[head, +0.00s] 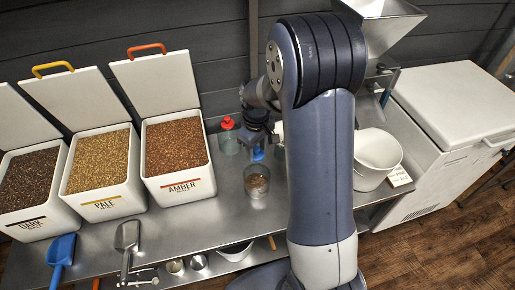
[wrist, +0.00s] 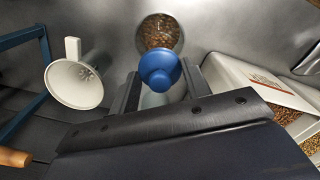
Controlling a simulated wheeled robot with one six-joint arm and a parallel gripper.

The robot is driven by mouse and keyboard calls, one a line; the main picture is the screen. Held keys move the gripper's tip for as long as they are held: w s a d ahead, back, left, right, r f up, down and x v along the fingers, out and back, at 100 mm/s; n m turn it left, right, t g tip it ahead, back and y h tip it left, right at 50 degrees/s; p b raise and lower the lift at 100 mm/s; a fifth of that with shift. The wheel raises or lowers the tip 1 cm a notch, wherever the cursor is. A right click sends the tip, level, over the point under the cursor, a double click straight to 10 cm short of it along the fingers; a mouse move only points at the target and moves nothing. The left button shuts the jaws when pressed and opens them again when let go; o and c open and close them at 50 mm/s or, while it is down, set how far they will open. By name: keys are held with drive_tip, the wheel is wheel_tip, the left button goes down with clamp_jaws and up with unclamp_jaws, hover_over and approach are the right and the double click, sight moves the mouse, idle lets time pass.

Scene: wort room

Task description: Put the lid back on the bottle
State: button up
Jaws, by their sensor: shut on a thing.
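The blue lid (head: 258,153) is in my gripper (head: 257,138), held above the bench just behind an open clear glass bottle (head: 257,183) with brown grain in it. In the wrist view the blue lid (wrist: 158,70) sits between the two fingers of my gripper (wrist: 159,75), which is shut on it. The open bottle (wrist: 160,32) shows just beyond the lid, its mouth uncovered. The lid is apart from the bottle's mouth in the head view. My arm hides part of the bench right of the bottle.
A glass bottle with a red lid (head: 228,138) stands behind and left. The amber bin (head: 178,188) stands open at left, a white pitcher (head: 375,160) at right. Scoops lie at the front left. Bench around the open bottle is clear.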

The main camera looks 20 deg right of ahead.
wheel_tip(320, 180, down, 6)
drive_tip(key=b, duration=0.4)
drive_tip(key=shift+f+b, duration=0.2)
drive_tip(key=shift+b, duration=0.15)
drive_tip(key=shift+f, duration=0.15)
idle(2.1)
drive_tip(key=o, duration=1)
drive_tip(key=shift+o, duration=0.8)
drive_tip(key=o, duration=0.4)
drive_tip(key=shift+c, duration=0.2)
